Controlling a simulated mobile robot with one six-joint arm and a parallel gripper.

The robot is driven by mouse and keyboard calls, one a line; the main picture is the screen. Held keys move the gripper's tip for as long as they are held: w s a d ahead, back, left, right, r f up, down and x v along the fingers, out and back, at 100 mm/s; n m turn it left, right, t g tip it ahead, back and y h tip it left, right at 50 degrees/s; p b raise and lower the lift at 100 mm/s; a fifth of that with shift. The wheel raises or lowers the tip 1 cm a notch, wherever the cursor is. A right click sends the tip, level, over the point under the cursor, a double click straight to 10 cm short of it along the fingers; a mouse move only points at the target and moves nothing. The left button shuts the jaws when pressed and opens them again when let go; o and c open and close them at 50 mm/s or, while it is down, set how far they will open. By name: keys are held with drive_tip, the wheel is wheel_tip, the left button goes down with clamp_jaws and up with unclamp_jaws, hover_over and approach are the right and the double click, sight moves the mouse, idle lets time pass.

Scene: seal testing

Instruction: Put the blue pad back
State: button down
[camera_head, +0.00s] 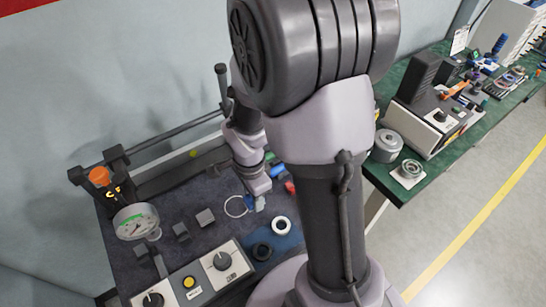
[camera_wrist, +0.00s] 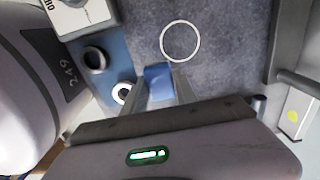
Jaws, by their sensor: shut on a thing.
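The blue pad (camera_wrist: 158,78) is a small blue block between the two fingertips of my gripper (camera_wrist: 160,92) in the wrist view. My gripper is shut on it. In the head view my gripper (camera_head: 256,203) points down over the dark work surface, with a bit of blue at its tip. A thin white ring (camera_wrist: 180,41) lies on the surface just beyond the pad; it also shows in the head view (camera_head: 236,206), left of the gripper. I cannot tell whether the pad touches the surface.
A blue mat (camera_wrist: 118,68) carries a dark ring (camera_wrist: 95,59) and a white ring (camera_wrist: 122,93). In the head view, a gauge (camera_head: 135,221), small grey blocks (camera_head: 205,217) and a control box with a knob (camera_head: 221,262) stand nearby. A green bench (camera_head: 400,185) is at right.

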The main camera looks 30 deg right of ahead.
drive_tip(key=w+d, duration=0.1)
drive_tip(key=w, duration=0.3)
drive_tip(key=w+d+f+b, duration=0.1)
drive_tip(key=w, duration=0.4)
drive_tip(key=w+d, duration=0.1)
drive_tip(key=w, duration=0.3)
drive_tip(key=shift+w+d+f+b, duration=0.15)
drive_tip(key=shift+w+d+b, duration=0.15)
drive_tip(key=shift+b, duration=0.1)
drive_tip(key=f+b, duration=0.1)
drive_tip(key=f, duration=0.1)
drive_tip(key=f+b, duration=0.1)
drive_tip(key=shift+w+d+f, duration=0.15)
drive_tip(key=shift+w+f, duration=0.05)
drive_tip(key=shift+f, duration=0.2)
drive_tip(key=shift+r, duration=0.15)
drive_tip(key=c, duration=1)
unclamp_jaws()
drive_tip(key=shift+o, duration=0.2)
